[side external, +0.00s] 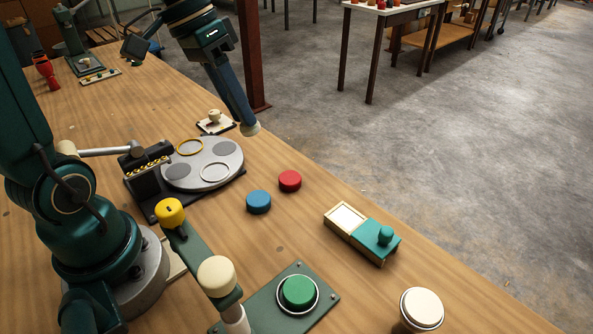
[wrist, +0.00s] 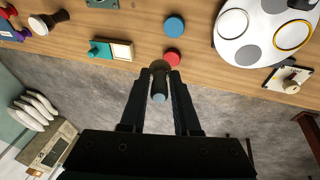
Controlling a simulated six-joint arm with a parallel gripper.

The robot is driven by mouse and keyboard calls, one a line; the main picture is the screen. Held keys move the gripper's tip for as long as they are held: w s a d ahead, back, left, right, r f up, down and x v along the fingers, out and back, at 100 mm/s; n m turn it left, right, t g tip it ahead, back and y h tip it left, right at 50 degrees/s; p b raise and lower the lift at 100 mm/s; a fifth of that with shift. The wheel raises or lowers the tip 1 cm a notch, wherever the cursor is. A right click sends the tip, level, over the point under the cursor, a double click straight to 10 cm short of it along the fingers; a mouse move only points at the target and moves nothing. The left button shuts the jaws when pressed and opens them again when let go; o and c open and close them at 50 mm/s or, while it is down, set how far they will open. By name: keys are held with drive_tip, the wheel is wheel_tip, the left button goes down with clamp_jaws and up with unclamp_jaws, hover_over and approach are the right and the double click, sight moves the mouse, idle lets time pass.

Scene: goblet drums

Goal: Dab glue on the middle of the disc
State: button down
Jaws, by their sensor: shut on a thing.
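A blue disc (side external: 258,202) and a red disc (side external: 290,181) lie on the table in front. Which disc is meant, and any glue, I cannot tell.
A box with a pale pad (side external: 346,217) and teal slide (side external: 378,238) stands to the right. A green button (side external: 298,292) and a cream-topped knob (side external: 422,308) are near the front. A small white stand (side external: 216,123) sits behind the plate. Bare wood surrounds the discs.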

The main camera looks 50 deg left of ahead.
drive_tip(key=shift+d+r+m+g, duration=0.1)
drive_tip(key=shift+m+g, duration=0.2)
drive_tip(key=shift+m, duration=0.7)
drive_tip(key=s+d+f+m+g, duration=0.3)
drive_tip(key=d+m, duration=0.5)
drive_tip(key=d, duration=0.1)
drive_tip(key=s+d+f+m+g, duration=0.2)
drive_tip(key=s+d+m, duration=0.1)
drive_tip(key=d+m, duration=0.6)
drive_tip(key=shift+n, duration=0.5)
drive_tip(key=shift+w+d+f, duration=0.15)
drive_tip(key=shift+d+f, duration=0.05)
drive_tip(key=shift+f, duration=1.7)
drive_tip(key=shift+w+d+f, duration=0.1)
drive_tip(key=shift+d+f, duration=0.05)
drive_tip(key=shift+f, duration=1.7)
drive_tip(key=shift+s, duration=1.9)
drive_tip(key=shift+w, duration=2.05)
wheel_tip(320, 180, up, 8)
